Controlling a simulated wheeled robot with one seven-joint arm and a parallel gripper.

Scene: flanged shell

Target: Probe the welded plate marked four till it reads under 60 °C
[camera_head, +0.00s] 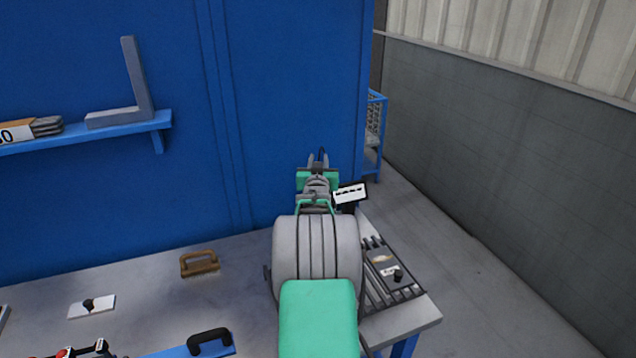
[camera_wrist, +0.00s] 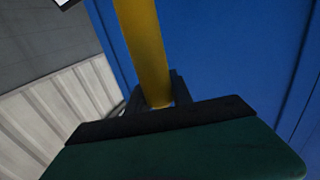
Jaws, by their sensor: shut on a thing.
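My gripper (camera_head: 318,158) is raised in front of the blue wall panel, above the back right of the bench. In the wrist view my gripper (camera_wrist: 155,92) is shut on a yellow bar (camera_wrist: 143,45), which looks like a handle; I cannot tell if it is the probe's. A small plate (camera_head: 391,272) with a dark knob and a pale label lies on a slatted rack at the bench's right end. A white plate (camera_head: 91,304) with a dark knob lies at the bench's left. No marking four is readable on either. My gripper touches neither plate.
A small dark-framed white panel (camera_head: 350,194) stands just right of my arm. A steel square (camera_head: 133,85) stands on the blue shelf. The floor at right is clear.

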